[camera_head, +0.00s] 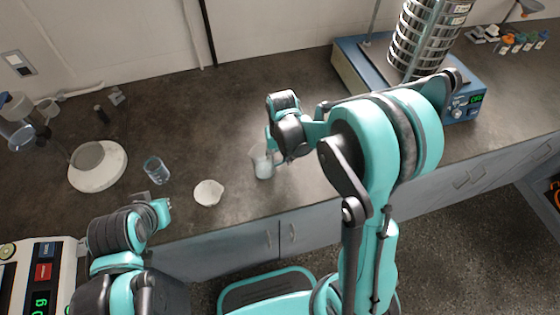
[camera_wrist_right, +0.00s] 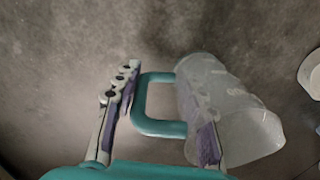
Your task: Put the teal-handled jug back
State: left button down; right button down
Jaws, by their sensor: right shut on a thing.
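The teal-handled jug (camera_head: 262,163) is a clear, pale beaker-like vessel above the middle of the dark counter, near its front edge. My right gripper (camera_head: 272,146) is at the jug's upper right. In the right wrist view the jug (camera_wrist_right: 235,112) shows with its teal handle (camera_wrist_right: 140,105) between the fingers of my right gripper (camera_wrist_right: 160,110), one finger overlapping the jug's wall. I cannot tell whether the jug's base touches the counter. My left gripper (camera_head: 152,205) is at the counter's front edge on the left; its fingers are not clear.
A white bowl (camera_head: 208,193) is left of the jug, with a small glass beaker (camera_head: 156,170) and a round white device (camera_head: 110,172) farther left. A blue sieve shaker (camera_head: 463,110) stands at the back right. The counter behind the jug (camera_head: 210,115) is clear.

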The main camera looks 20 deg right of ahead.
jog(key=shift+f, duration=0.1)
jog(key=c, duration=0.9)
grip_release()
